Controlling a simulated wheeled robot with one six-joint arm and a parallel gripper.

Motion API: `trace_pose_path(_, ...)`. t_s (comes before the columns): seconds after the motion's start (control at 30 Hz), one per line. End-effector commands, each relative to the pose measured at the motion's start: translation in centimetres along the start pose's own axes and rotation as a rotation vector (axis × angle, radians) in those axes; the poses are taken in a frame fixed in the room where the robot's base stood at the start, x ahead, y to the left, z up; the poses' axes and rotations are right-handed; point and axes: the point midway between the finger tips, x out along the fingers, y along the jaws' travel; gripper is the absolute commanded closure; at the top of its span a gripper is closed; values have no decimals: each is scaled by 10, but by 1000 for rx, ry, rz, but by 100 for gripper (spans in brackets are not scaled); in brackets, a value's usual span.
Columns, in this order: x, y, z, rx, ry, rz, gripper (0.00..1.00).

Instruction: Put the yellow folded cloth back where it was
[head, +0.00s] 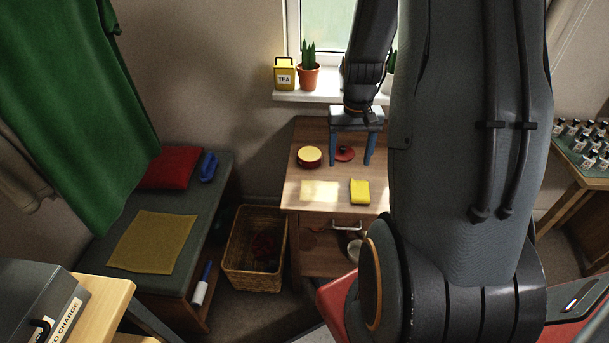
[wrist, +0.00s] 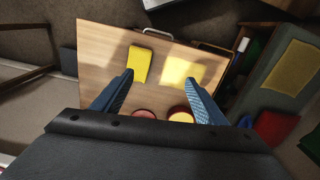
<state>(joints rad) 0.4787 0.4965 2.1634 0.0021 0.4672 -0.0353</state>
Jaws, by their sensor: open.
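The yellow folded cloth (head: 360,192) lies on the wooden table (head: 305,138), near its front edge. It also shows in the wrist view (wrist: 140,64), just beyond the left fingertip. My gripper (head: 351,162) is open and empty above the back half of the table, fingers pointing down. In the wrist view (wrist: 159,78) its two blue fingers stand wide apart, with bare tabletop between them. The cloth is apart from the fingers.
A yellow-topped round tin (head: 309,157) and a red round object (head: 344,153) are near the gripper. A bright light patch (head: 320,191) lies left of the cloth. A wicker basket (head: 242,282) stands between bench and table.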

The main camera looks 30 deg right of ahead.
Motion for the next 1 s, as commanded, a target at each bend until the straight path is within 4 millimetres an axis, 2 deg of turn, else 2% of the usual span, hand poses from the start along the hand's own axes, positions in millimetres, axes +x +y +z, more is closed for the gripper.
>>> trace_pose_path(0.03,-17,-29,14,-59,12,-1,34)
trace_pose_path(0.1,-36,-64,39,-136,24,-3,34)
trace_pose_path(0.2,-57,-105,79,-240,38,-7,34)
trace_pose_path(0.33,-76,-139,127,-353,54,-14,34)
trace_pose_path(0.4,-82,-149,147,-396,59,-17,34)
trace_pose_path(0.53,-86,-157,168,-442,65,-20,34)
trace_pose_path(0.63,-87,-158,173,-452,65,-21,34)
trace_pose_path(1.0,-87,-158,172,-450,64,-21,34)
